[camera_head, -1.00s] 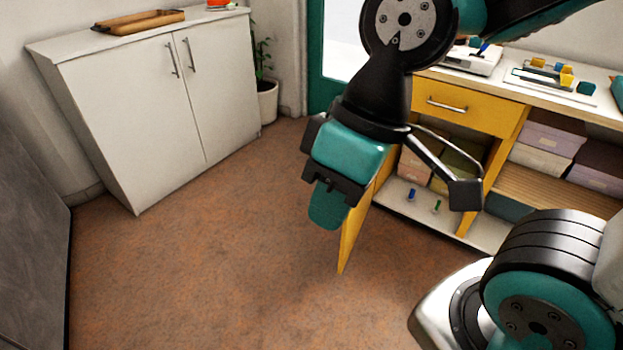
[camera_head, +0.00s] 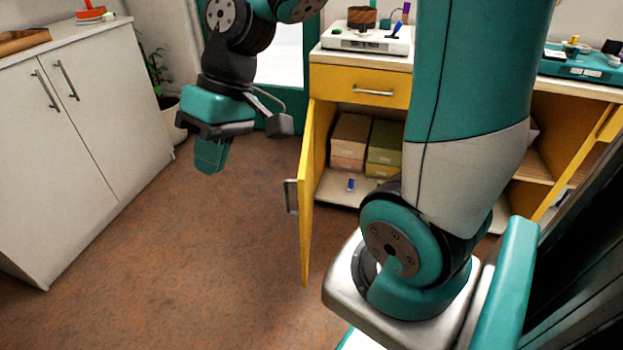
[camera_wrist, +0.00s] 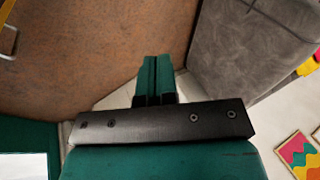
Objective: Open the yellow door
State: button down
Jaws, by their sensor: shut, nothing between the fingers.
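The yellow door (camera_head: 306,205) stands swung out from the yellow cabinet (camera_head: 340,83), seen nearly edge-on in the head view. Its metal handle (camera_head: 291,196) is on the left face. The compartment behind it is open to view. My gripper (camera_head: 208,168) is to the left of the door, apart from it, above the brown floor. Its fingers are shut and empty. In the wrist view my gripper (camera_wrist: 155,82) points over floor, its two teal fingers together. A yellow edge with a metal handle (camera_wrist: 8,40) shows at the top left there; I cannot tell which panel it is.
Boxes (camera_head: 350,140) and a small blue item (camera_head: 350,185) are inside the cabinet. A white cupboard (camera_head: 90,150) stands at left, with a potted plant (camera_head: 155,75) behind. Floor between cupboard and door is clear.

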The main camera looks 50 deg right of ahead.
jog(key=w+d+f+m+t+b, duration=0.1)
jog(key=w+d+f+m, duration=0.15)
jog(key=d, duration=0.35)
jog(key=w+d+f+m+b, duration=0.1)
jog(key=w+d+f+m, duration=0.1)
jog(key=w+d+f, duration=0.3)
jog(key=m+t+y+b, duration=0.1)
jog(key=m+t+b, duration=0.25)
jog(key=m, duration=0.25)
send_over(302, 194)
jog(key=s+d, duration=0.2)
jog(key=d, duration=0.2)
notch_tip(302, 194, down, 8)
jog(key=s+d+f+m+t+h, duration=0.1)
jog(key=s+d+f+m+t, duration=0.2)
jog(key=s+d+f, duration=0.45)
jog(key=w+a+f+b, duration=0.2)
jog(key=w, duration=0.3)
jog(key=w+a+f+b, duration=0.2)
jog(key=w, duration=0.3)
jog(key=shift+w+a+f+b, duration=0.15)
jog(key=shift+a+f+b, duration=0.15)
jog(key=shift+a+b, duration=0.05)
jog(key=shift+g, duration=0.25)
